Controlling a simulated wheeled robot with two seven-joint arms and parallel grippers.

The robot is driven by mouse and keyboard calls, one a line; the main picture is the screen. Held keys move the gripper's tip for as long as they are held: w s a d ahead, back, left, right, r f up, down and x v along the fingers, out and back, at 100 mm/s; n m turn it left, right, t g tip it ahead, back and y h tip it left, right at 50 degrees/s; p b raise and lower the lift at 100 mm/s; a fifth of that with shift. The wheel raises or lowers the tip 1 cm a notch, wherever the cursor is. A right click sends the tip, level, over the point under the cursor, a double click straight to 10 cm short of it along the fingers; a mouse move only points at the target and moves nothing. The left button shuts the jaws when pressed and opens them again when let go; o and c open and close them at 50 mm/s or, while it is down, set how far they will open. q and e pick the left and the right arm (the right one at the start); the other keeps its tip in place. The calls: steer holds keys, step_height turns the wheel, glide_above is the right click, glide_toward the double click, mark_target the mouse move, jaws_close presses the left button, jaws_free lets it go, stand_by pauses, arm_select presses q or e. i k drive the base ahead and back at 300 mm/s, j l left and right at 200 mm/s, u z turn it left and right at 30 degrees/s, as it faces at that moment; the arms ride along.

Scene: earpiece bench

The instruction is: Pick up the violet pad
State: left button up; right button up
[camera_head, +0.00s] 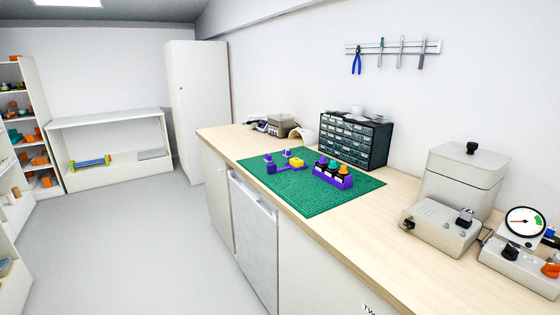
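Several small violet pieces are on the green mat (310,205) on the workbench. One violet block (271,168) stands at the mat's left side, joined or close to a flat violet strip (292,168). A small violet piece (287,153) is behind a yellow piece (297,162). A violet rack (333,181) to the right holds teal, violet and orange pieces. At this size I cannot tell which violet piece is the pad. Neither of my grippers is in view.
A drawer cabinet (353,139) stands behind the mat. Grey devices (440,224) and a dial gauge (525,222) are at the bench's right. The wooden bench top (400,255) is bare in front of them. Open floor (150,240) lies left, beside shelves (110,150).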

mark_target(268, 158)
steer(key=i+j, duration=0.25)
steer(key=i, duration=0.2)
steer(key=i+j+u, duration=0.1)
steer(key=i+j, duration=0.15)
steer(key=i, duration=0.25)
steer(key=i+j, duration=0.2)
steer(key=i, duration=0.3)
steer(key=i+j+u, duration=0.1)
steer(key=i+j, duration=0.15)
steer(key=i, duration=0.2)
steer(key=i+j, duration=0.15)
steer(key=i, duration=0.35)
